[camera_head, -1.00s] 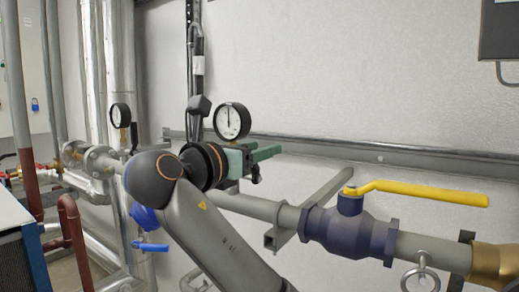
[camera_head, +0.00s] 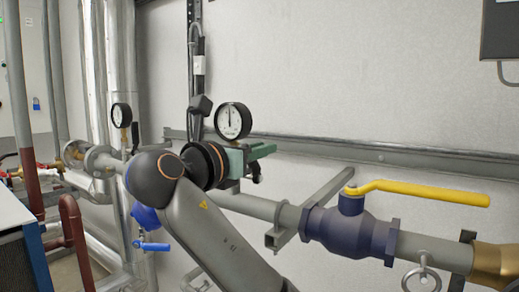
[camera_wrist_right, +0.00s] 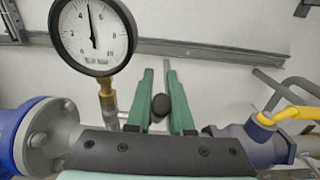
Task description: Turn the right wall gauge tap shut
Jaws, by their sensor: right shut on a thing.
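The right wall gauge (camera_head: 233,121) has a round white dial with a black rim. It also shows large at the upper left of the right wrist view (camera_wrist_right: 93,36). Its tap (camera_wrist_right: 160,105) has a small dark knob, seen between the two green fingers in the right wrist view. In the head view the tap (camera_head: 256,178) shows just below the fingers. My right gripper (camera_head: 264,152) is shut on the tap, to the right of the gauge's stem. The wrist hides part of the stem in the head view. My left gripper is not in view.
A second wall gauge (camera_head: 121,115) stands further left. A blue valve with a yellow lever (camera_head: 420,191) sits on the pipe at right. A horizontal wall rail (camera_head: 400,157) runs behind the gripper. A grey box (camera_head: 500,28) hangs at the top right.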

